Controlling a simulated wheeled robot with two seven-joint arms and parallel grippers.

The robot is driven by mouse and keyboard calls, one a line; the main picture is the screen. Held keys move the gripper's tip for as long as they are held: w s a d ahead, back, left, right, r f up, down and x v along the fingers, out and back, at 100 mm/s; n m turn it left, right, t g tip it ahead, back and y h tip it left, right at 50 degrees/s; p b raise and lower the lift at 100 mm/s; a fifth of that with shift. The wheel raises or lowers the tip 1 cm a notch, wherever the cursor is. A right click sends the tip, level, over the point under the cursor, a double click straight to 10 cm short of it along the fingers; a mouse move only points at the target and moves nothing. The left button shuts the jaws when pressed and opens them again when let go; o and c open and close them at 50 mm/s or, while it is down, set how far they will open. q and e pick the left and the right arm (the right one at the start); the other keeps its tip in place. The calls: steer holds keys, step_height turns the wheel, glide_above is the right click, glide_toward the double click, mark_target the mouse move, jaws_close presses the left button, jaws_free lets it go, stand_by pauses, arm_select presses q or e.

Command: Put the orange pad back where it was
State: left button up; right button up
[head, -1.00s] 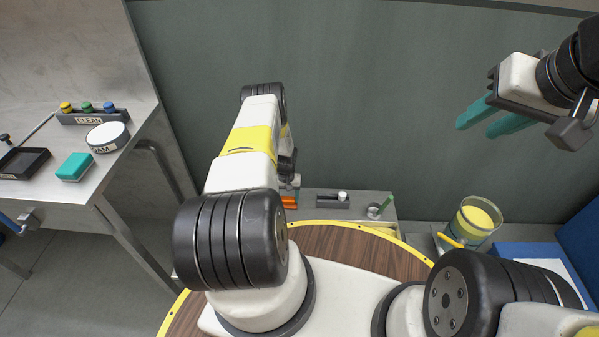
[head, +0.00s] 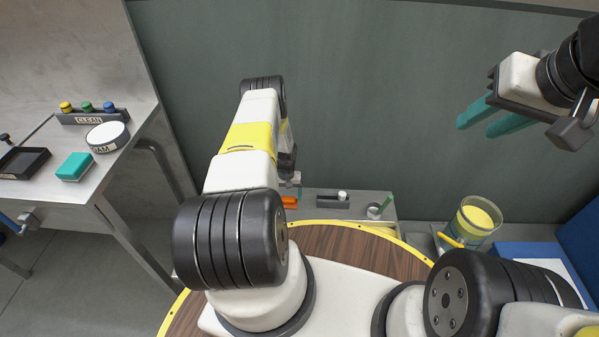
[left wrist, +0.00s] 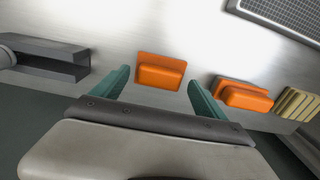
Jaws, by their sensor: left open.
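In the left wrist view an orange pad (left wrist: 161,71) lies on a pale metal surface, between and just ahead of the spread teal fingers of my left gripper (left wrist: 158,77). The gripper is open, and I cannot tell whether a finger touches the pad. In the head view my left arm hides most of this gripper, and a bit of orange (head: 290,202) shows beside the arm. My right gripper (head: 475,129) is raised at the upper right, fingers apart and empty.
In the left wrist view a grey channel-shaped holder (left wrist: 48,60) stands left, a ribbed tan block (left wrist: 297,103) right, and a dark mesh panel (left wrist: 285,14) behind. In the head view a glass jar (head: 474,222) stands right, and a metal bench (head: 118,165) with a teal block (head: 75,167) left.

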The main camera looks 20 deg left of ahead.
arm_select(q)
step_height(320, 180, up, 10)
step_height(320, 180, up, 10)
glide_above(288, 198)
steer(key=w, duration=0.2)
steer(key=d+r+t, duration=0.1)
steer(key=d+r, duration=0.1)
steer(key=r, duration=0.9)
steer(key=d+r+t, duration=0.1)
steer(key=d+r, duration=0.1)
steer(key=r, duration=0.8)
steer(key=s+d+r+m+t, duration=0.1)
steer(key=s+d+r, duration=0.1)
steer(key=s+r, duration=0.45)
steer(key=s+d+r+m+t, duration=0.1)
steer(key=s+d+r, duration=0.2)
steer(key=r, duration=0.7)
steer(key=s+d+r, duration=0.2)
steer(key=s+r, duration=0.1)
steer(key=s, duration=0.4)
steer(key=s+d+r+m+t+h, duration=0.1)
steer(key=s+d+r, duration=0.1)
steer(key=s, duration=0.5)
steer(key=s+d+r+t+h, duration=0.1)
steer(key=s+d+r, duration=0.1)
steer(key=s+r, duration=0.2)
steer(key=s, duration=0.3)
steer(key=shift+s+r+m, duration=0.2)
steer(key=shift+m, duration=0.1)
steer(key=shift+d, duration=0.1)
